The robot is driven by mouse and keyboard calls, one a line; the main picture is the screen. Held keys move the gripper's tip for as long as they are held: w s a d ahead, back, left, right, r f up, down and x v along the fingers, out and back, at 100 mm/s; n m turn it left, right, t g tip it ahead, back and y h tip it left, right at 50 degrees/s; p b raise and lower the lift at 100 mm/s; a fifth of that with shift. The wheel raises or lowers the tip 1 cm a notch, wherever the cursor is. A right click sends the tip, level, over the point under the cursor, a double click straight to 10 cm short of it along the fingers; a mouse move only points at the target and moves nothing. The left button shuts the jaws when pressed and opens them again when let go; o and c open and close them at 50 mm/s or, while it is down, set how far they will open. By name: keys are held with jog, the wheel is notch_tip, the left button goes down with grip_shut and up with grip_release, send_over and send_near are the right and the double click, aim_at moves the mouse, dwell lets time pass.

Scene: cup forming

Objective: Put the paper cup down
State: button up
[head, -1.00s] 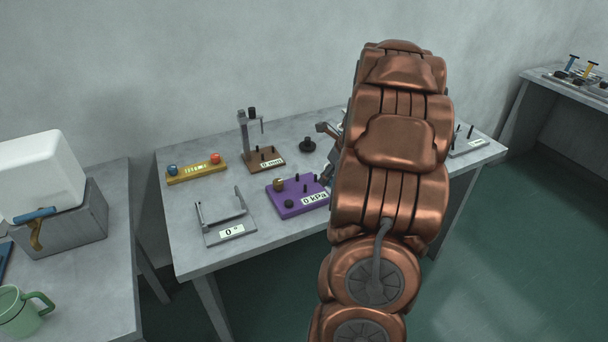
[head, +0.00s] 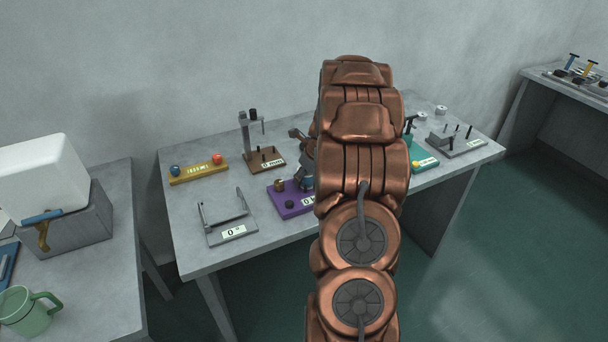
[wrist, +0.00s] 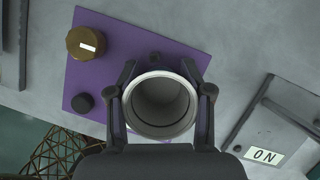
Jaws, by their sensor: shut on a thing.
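The paper cup (wrist: 160,126) shows in the wrist view with its round open mouth toward the camera. My gripper (wrist: 160,88) is shut on it, one finger on each side. The cup is over the near edge of the purple block (wrist: 115,60), which has a brass knob and a black knob. I cannot tell whether the cup touches the block.
The grey table (head: 185,240) also bears a yellow block (head: 198,171), a brown stand (head: 265,160), a grey angle frame (head: 226,222), a teal block (head: 422,158) and a grey device (head: 458,143). A green mug (head: 25,312) stands on the left table. Bare tabletop shows between the devices.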

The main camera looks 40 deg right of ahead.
jog(key=o, duration=0.8)
jog(key=shift+f, duration=0.15)
jog(key=shift+o, duration=0.2)
jog(key=b+v, duration=0.2)
jog(key=v, duration=1)
jog(key=s+a+r+n+g+y, duration=0.1)
jog(key=s+a+n+g, duration=0.15)
jog(key=a+n, duration=0.75)
jog(key=s+a+r+n+g, duration=0.1)
jog(key=s+a+r+n, duration=0.35)
jog(key=a, duration=1.05)
jog(key=s+a+f+n+g, duration=0.1)
jog(key=s+a+f+n, duration=0.1)
jog(key=s+a+n, duration=0.4)
jog(key=s+a+f+n+g+h, duration=0.1)
jog(key=s+a+n, duration=0.5)
jog(key=s+n, duration=0.7)
jog(key=shift+s+a+f+n+g, duration=0.25)
jog(key=shift+f+n+g, duration=0.2)
jog(key=shift+f+n, duration=0.45)
